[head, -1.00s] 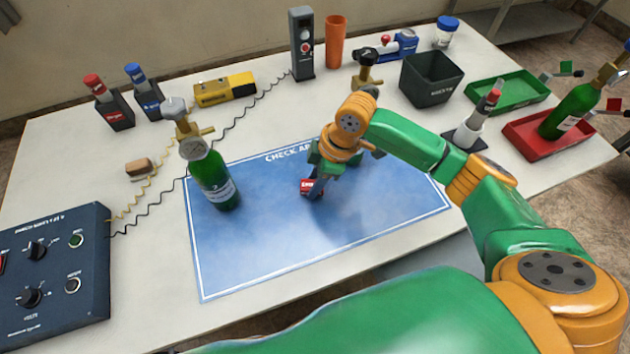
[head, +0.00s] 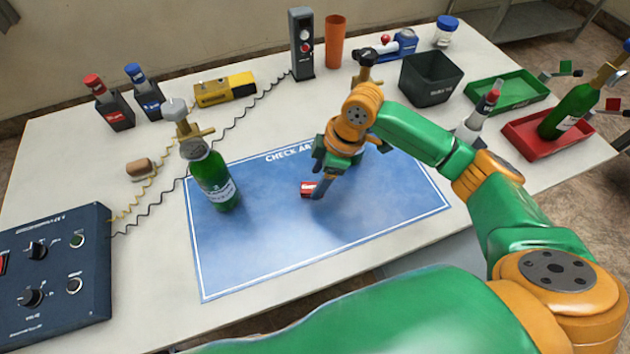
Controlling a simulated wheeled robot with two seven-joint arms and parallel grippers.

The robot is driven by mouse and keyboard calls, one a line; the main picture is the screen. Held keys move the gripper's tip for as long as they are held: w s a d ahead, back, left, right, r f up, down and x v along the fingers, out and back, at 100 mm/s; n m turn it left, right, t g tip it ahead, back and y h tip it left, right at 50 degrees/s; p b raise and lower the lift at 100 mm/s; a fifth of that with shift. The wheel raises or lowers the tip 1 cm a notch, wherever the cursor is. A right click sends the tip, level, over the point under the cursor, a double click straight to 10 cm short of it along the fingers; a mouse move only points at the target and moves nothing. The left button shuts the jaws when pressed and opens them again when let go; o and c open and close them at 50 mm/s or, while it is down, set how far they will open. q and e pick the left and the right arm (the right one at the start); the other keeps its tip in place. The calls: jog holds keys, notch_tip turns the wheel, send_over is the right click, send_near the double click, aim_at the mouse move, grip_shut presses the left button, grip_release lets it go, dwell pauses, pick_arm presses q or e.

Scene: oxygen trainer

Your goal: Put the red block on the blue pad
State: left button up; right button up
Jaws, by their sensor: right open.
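The red block (head: 307,189), small with a white mark, lies on the blue pad (head: 260,245), near the pad's middle. My right gripper (head: 321,184) is just to the right of the block, pointing down and open. Its finger overlaps the block's right edge in the picture, so I cannot tell whether they touch. My left gripper is not in view.
A green bottle (head: 214,180) with a valve stands on the pad's left part. A dark control box (head: 55,275) sits at the left edge of the table. A dark bin (head: 431,78), green tray (head: 508,91) and red tray (head: 545,135) stand right. The pad's front is clear.

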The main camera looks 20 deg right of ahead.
jog(key=v, duration=0.9)
jog(key=shift+r, duration=0.15)
